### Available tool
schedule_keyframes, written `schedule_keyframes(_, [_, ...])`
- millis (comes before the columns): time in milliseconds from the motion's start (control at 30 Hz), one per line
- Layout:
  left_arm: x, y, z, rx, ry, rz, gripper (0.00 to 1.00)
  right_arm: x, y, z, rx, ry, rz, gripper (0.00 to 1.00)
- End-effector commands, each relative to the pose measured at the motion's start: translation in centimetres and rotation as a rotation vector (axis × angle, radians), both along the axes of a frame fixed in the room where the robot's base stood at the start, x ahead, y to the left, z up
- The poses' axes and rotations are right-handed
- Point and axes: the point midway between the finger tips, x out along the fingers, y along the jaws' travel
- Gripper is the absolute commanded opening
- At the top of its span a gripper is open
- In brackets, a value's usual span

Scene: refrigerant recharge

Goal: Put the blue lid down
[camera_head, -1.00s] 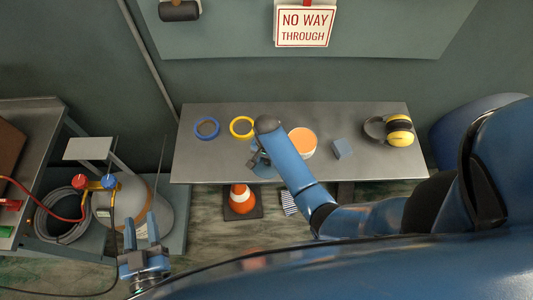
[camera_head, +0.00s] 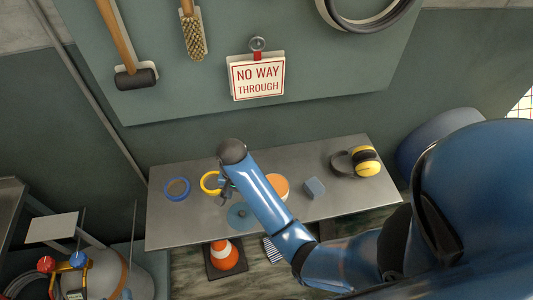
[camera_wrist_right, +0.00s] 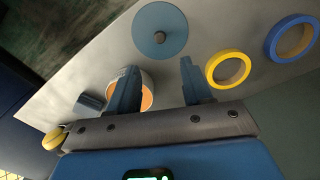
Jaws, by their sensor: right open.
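The blue lid (camera_head: 240,216), a flat disc with a dark knob at its centre, lies on the grey bench (camera_head: 175,228) near its front edge. It also shows whole in the right wrist view (camera_wrist_right: 174,18), knob facing up. My right gripper (camera_head: 226,186) is behind and above the lid, partly hidden by its own arm in the head view. In the wrist view its two fingers (camera_wrist_right: 157,75) stand wide apart with nothing between them, and the lid is clear of both. My left gripper does not show clearly in the head view now.
A yellow ring (camera_head: 204,187) and a blue ring (camera_head: 176,181) lie left of my gripper. An orange-topped round container (camera_head: 282,181), a blue-grey block (camera_head: 314,188) and yellow earmuffs (camera_head: 366,161) stand to the right. An orange cone (camera_head: 223,256) is on the floor in front.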

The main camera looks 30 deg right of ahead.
Motion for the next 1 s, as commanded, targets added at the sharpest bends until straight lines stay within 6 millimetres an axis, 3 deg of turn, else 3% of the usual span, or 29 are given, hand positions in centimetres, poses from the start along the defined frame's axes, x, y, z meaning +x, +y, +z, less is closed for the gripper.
schedule_keyframes(267, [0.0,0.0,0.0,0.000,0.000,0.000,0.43,-0.8,-0.8,-2.6,0.016,-0.111,0.051,0.49])
schedule_keyframes(400, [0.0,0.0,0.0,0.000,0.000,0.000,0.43,-2.0,-1.9,-5.0,0.024,-0.284,0.124,0.49])
schedule_keyframes(567, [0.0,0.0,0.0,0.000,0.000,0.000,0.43,-4.1,-3.3,-6.0,0.001,-0.533,0.227,0.49])
schedule_keyframes(767, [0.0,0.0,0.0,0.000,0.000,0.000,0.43,-7.9,-5.0,-3.7,-0.090,-0.848,0.349,0.49])
schedule_keyframes(1000, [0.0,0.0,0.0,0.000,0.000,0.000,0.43,-13.8,-6.7,3.3,-0.277,-1.194,0.462,0.49])
